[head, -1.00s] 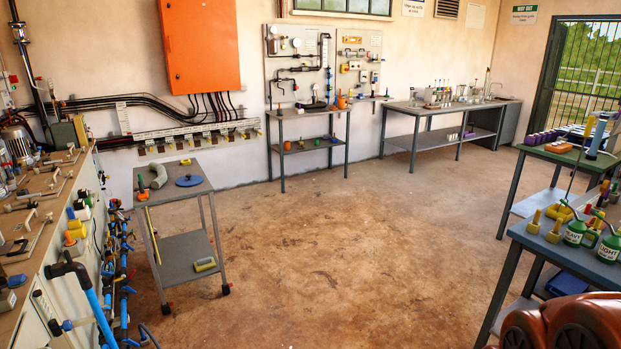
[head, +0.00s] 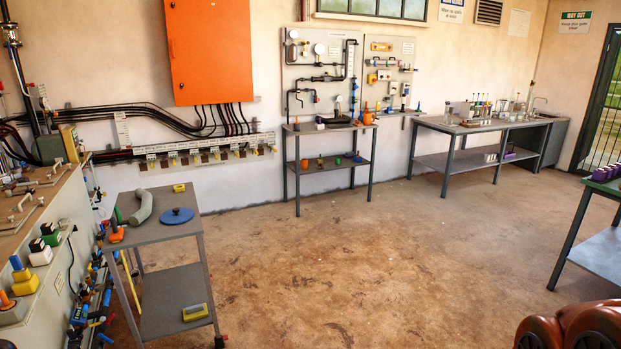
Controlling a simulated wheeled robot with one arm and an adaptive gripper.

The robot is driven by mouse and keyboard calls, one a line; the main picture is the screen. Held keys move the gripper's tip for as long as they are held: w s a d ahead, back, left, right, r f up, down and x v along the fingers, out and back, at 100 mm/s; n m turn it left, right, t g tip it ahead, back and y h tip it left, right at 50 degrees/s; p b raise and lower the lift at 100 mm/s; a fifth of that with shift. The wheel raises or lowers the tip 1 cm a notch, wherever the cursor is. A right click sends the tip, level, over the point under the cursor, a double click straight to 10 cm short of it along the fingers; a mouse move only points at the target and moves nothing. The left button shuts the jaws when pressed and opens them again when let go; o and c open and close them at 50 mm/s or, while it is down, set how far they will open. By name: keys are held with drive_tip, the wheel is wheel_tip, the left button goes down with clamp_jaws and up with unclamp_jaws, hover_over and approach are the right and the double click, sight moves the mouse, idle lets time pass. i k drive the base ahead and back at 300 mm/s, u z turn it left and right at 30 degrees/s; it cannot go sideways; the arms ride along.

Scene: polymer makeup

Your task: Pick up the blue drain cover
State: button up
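A flat round blue drain cover (head: 176,216) with a small knob on top lies on the upper shelf of a grey two-tier trolley (head: 165,233) at the left. It lies to the right of a grey curved pipe (head: 143,206) and apart from it. My gripper is not in view. Rounded orange-brown parts (head: 575,328) show at the bottom right; I cannot tell whether they are mine.
A small yellow item (head: 179,188) and an orange-based item (head: 116,232) also lie on the trolley top. A yellow-grey block (head: 195,312) sits on its lower shelf. A workbench (head: 40,235) stands close on the left. The brown floor (head: 330,270) right of the trolley is clear.

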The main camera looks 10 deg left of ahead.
sight(176, 216)
drive_tip(key=u, duration=0.35)
drive_tip(key=i, duration=1.8)
drive_tip(key=u, duration=1.75)
drive_tip(key=i, duration=1.3)
drive_tip(key=u, duration=0.85)
